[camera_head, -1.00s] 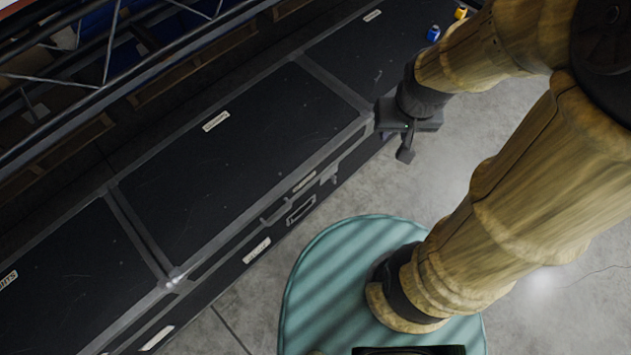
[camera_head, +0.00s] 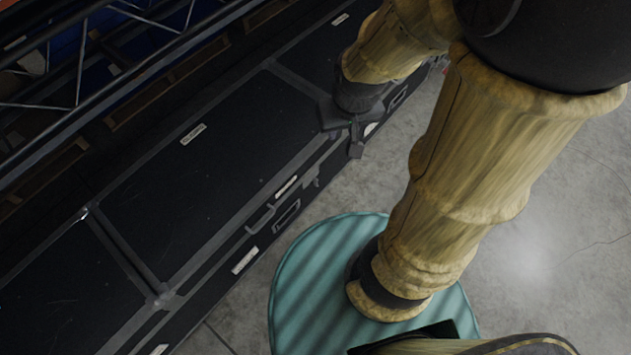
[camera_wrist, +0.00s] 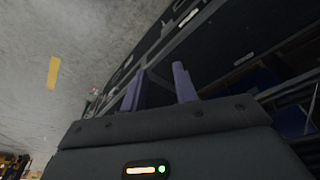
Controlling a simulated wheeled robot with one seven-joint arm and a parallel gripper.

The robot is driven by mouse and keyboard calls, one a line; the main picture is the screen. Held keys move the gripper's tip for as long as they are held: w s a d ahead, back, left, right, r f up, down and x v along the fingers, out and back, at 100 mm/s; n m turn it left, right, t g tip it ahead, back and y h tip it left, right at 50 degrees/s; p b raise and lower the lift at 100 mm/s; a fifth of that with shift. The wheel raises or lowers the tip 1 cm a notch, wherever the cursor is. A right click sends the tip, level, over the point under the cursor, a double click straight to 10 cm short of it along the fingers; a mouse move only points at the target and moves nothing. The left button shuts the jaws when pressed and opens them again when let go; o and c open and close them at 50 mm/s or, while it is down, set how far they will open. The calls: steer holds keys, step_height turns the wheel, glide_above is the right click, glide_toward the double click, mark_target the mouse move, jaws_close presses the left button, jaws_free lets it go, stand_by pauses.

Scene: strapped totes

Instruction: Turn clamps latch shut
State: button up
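A long black case (camera_head: 215,165) with grey metal edging runs diagonally across the head view. A small grey latch-like piece (camera_head: 311,177) sits on its front edge, beside a white label (camera_head: 287,187); I cannot read the label or tell the latch's position. My gripper (camera_head: 355,145) is above the case's front edge, to the upper right of that piece and apart from it. In the wrist view its two purple fingers (camera_wrist: 159,84) stand apart with nothing visible between them. The case edge shows behind them.
A grey handle (camera_head: 262,218) and a recessed black handle (camera_head: 287,216) are on the case's front. Metal trusses (camera_head: 75,105) stand behind the case. The concrete floor (camera_head: 560,200) to the right is clear.

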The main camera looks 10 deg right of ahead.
steer(key=w+d+f+n+t+y+b, duration=0.1)
steer(key=w+d+f+n+t+b, duration=0.2)
steer(key=f+b, duration=0.9)
steer(key=w+d+f+n+t+y+b, duration=0.1)
steer(key=w+d+f+b, duration=0.55)
steer(key=f, duration=0.95)
steer(key=w+d+f+n+t+y+b, duration=0.1)
steer(key=w+f+n+t+b, duration=0.15)
steer(key=f+b, duration=0.95)
steer(key=s+f+t+y+b, duration=0.2)
steer(key=f+y+b, duration=0.1)
steer(key=f+b, duration=0.6)
steer(key=s+f+t+y+b, duration=0.3)
steer(key=f+y+b, duration=0.1)
steer(key=f+b, duration=0.6)
step_height(320, 180, down, 3)
steer(key=shift+s+a+r+n+y, duration=0.1)
steer(key=shift+s+a+n+y, duration=0.15)
steer(key=shift+s+n+y, duration=0.1)
steer(key=shift+w+b, duration=0.15)
steer(key=shift+b, duration=0.15)
